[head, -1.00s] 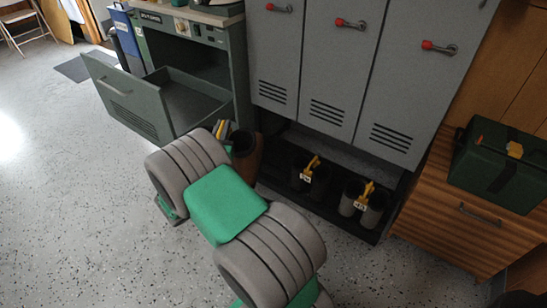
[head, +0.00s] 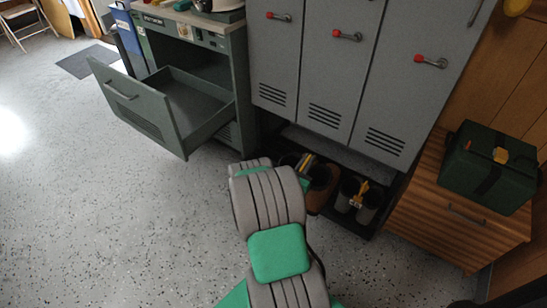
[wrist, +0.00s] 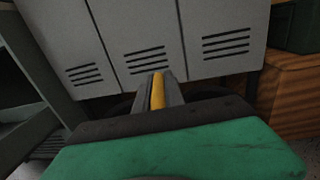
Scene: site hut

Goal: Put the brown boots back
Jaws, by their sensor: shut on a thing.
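The brown boots (head: 322,197) hang from my gripper (head: 304,164) in the head view, in front of the low dark rack (head: 338,220) under the lockers. My gripper is shut on them at the top. My arm covers part of the boots, and I cannot tell whether they touch the rack. A grey pair of boots (head: 356,203) with a yellow clip and a tag stands in the rack just to the right. In the wrist view, my fingers (wrist: 159,92) show with a yellow strip between them, and the boots are mostly hidden below.
Grey lockers (head: 335,75) with red-tipped handles rise above the rack. An open drawer (head: 140,108) juts out at the left. A wooden cabinet (head: 460,225) with a dark green case (head: 488,170) stands at the right. The speckled floor at the left is clear.

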